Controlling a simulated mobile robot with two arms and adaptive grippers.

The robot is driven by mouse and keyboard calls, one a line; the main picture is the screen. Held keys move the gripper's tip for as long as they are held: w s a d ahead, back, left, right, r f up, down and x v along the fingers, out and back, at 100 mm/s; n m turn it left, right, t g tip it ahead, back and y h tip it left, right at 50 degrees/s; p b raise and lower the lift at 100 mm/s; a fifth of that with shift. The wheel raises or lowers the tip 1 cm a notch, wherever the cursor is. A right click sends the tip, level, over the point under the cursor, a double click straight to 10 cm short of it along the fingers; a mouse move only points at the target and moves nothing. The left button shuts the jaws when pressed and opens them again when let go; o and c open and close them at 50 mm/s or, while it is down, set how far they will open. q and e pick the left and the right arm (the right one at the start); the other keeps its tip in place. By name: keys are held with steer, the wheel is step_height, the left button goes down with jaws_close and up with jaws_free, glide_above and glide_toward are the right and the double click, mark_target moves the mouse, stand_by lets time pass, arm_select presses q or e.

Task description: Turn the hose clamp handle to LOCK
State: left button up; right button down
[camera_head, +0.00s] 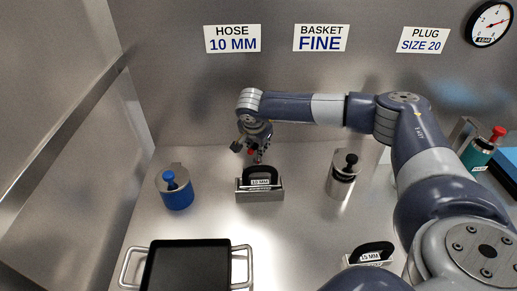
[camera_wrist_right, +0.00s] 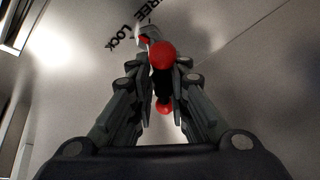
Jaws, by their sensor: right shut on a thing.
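The hose clamp handle (camera_wrist_right: 162,56) is a dark bar with red ball ends in the right wrist view. My right gripper (camera_wrist_right: 163,85) has its fingers on both sides of the bar and is shut on it. Behind it, the printed words FREE (camera_wrist_right: 145,8) and LOCK (camera_wrist_right: 118,34) show on the metal surface. A small red mark lies beside the upper ball, near LOCK. In the head view my right gripper (camera_head: 254,148) is near the back wall, and only a bit of red shows of the handle. My left gripper is not in view.
A 10 MM block with a black handle (camera_head: 260,194) stands just below my right gripper. A blue canister (camera_head: 175,190) is left, a metal canister with a black knob (camera_head: 341,185) right. A dark tray (camera_head: 188,267) and a 15 MM block (camera_head: 370,256) are in front.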

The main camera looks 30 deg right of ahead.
steer(key=n, duration=0.1)
steer(key=n+y+b, duration=0.1)
steer(key=n, duration=0.1)
steer(key=n+t, duration=0.1)
steer(key=shift+w+r+y+b, duration=0.25)
steer(key=shift+y+b, duration=0.05)
steer(key=shift+n+t+y+b, duration=0.35)
steer(key=shift+n+y, duration=0.25)
steer(key=shift+n, duration=1)
steer(key=shift+a+r, duration=0.1)
steer(key=c, duration=1.6)
jaws_free()
steer(key=shift+c, duration=0.2)
steer(key=shift+a, duration=0.15)
steer(key=v, duration=1.1)
steer(key=shift+r, duration=0.4)
steer(key=shift+s, duration=0.15)
